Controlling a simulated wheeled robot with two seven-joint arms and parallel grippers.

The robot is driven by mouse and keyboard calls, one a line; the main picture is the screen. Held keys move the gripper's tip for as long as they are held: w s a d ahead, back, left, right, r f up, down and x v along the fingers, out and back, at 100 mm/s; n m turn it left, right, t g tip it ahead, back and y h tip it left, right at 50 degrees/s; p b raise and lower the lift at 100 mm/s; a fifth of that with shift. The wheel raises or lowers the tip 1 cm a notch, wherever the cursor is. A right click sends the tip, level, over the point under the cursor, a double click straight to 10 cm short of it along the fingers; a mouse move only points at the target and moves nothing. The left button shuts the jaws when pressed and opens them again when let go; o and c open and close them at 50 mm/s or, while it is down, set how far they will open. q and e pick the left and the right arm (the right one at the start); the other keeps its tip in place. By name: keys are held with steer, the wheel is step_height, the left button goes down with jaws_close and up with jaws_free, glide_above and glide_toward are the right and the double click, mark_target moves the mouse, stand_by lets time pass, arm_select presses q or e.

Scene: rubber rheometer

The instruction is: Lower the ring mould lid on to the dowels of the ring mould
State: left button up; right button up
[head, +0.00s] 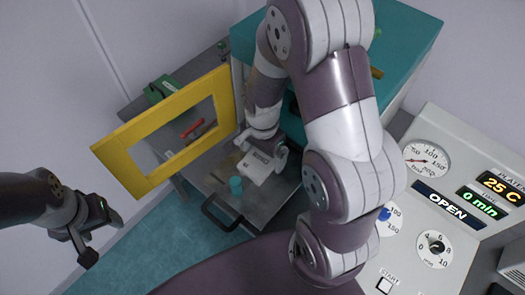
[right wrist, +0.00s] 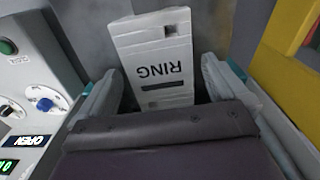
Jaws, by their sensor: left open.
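A pale block marked RING (right wrist: 165,60) shows in the right wrist view; I take it for the ring mould lid. It also shows in the head view (head: 254,170), low over or on the grey platform. My right gripper (right wrist: 162,80) has its two fingers apart, one on each side of the block, with narrow gaps showing. My right gripper is also in the head view (head: 265,152), at the block. The ring mould and its dowels cannot be made out. My left gripper (head: 96,236) is open and empty, far left of the block.
A yellow framed door (head: 120,150) stands open on the left. The control panel (head: 455,185) reads OPEN and 25 C on the right. A teal housing (head: 408,30) is behind.

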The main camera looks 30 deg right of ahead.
arm_select(q)
steer(key=shift+f+b, duration=0.5)
steer(key=shift+f, duration=0.05)
arm_select(e)
step_height(320, 180, up, 13)
steer(key=shift+f, duration=0.15)
